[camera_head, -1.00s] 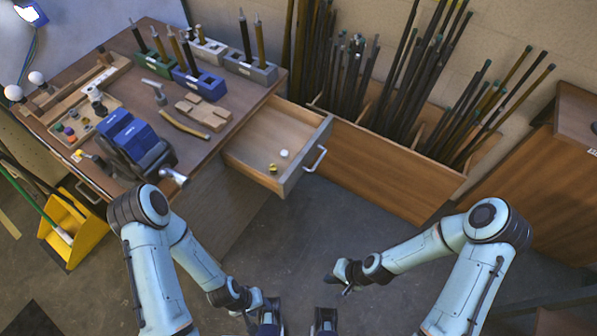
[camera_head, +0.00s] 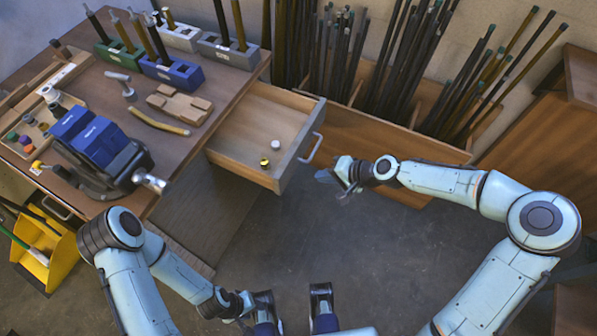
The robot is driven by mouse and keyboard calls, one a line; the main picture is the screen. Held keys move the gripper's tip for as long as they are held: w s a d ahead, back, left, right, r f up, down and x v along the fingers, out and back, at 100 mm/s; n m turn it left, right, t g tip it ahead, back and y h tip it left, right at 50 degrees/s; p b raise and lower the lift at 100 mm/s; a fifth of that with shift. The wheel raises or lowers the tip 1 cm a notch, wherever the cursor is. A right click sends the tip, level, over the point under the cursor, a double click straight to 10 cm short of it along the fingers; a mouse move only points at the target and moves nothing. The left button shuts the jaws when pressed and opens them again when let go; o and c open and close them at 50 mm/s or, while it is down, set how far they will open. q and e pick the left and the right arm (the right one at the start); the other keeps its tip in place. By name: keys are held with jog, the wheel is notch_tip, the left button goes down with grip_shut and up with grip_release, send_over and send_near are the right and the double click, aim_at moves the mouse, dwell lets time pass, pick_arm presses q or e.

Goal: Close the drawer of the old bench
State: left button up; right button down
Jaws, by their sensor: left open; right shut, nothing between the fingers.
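The old bench (camera_head: 165,140) stands at the left with its wooden drawer (camera_head: 240,125) pulled out towards the right. The drawer has a grey front with a metal handle (camera_head: 313,148). A small white item (camera_head: 275,145) and a small yellow-and-black item (camera_head: 264,163) lie inside it. My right gripper (camera_head: 330,177) is shut and empty, just right of and below the handle in the picture, with a small gap visible between them. My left gripper (camera_head: 246,303) is open and empty at the bottom, well below the drawer; its fingers are partly hard to make out.
A blue vise (camera_head: 98,145), tool blocks and small parts lie on the bench top. A wooden bin (camera_head: 375,145) with several dark rods stands behind the drawer. A yellow dustpan (camera_head: 45,255) is at the left. The floor in front of the drawer is clear.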

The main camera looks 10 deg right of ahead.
aim_at(290, 172)
jog(key=w+a+f, duration=0.1)
jog(key=a, duration=0.1)
jog(key=w+a+f+b, duration=0.1)
jog(key=a, duration=0.1)
jog(key=w+a+f, duration=0.1)
jog(key=w+a, duration=0.1)
jog(key=shift+f, duration=0.4)
pick_arm(q)
jog(key=shift+w+f+b, duration=0.3)
jog(key=shift+w+f, duration=0.05)
jog(key=shift+f, duration=0.45)
pick_arm(e)
jog(key=shift+w+a, duration=0.25)
jog(key=shift+a, duration=0.1)
